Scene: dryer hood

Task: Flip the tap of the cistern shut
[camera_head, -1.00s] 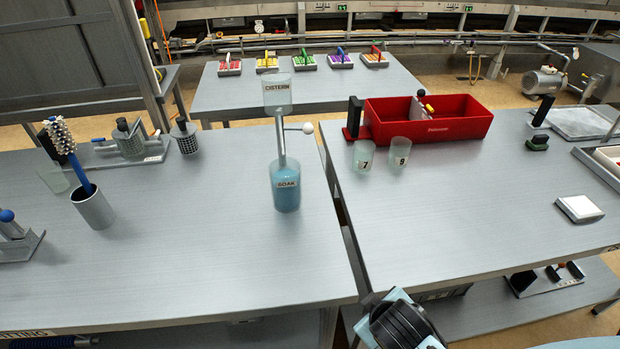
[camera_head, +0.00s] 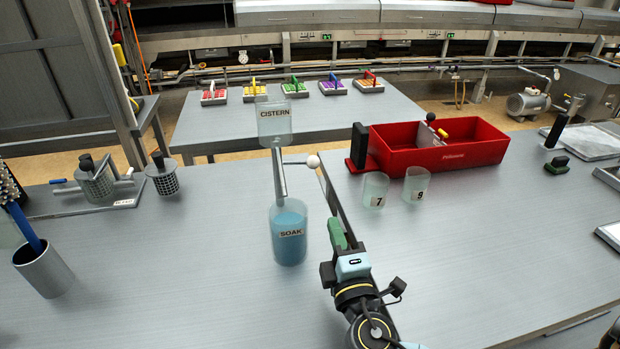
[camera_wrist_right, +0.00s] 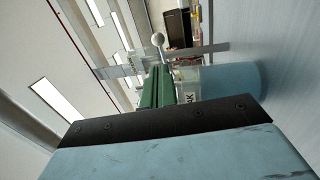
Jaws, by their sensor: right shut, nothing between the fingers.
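The clear cistern (camera_head: 274,124) stands at the middle of the head view on a grey upright tube (camera_head: 279,175). Its tap is a thin lever with a white ball knob (camera_head: 313,161), sticking out to the right, roughly level. Below is the SOAK vessel (camera_head: 288,240) with blue liquid. My right gripper (camera_head: 336,228) is shut and empty, right of the vessel and below the knob, apart from it in the head view. In the right wrist view its green fingers (camera_wrist_right: 158,88) point towards the white knob (camera_wrist_right: 158,39). My left gripper is out of view.
Cups 7 (camera_head: 375,190) and 9 (camera_head: 416,184) stand to the right, before a red tray (camera_head: 470,152). A metal cup with a blue-handled brush (camera_head: 43,268) is at left. A gap divides the two tables. The tabletop around the SOAK vessel is mostly clear.

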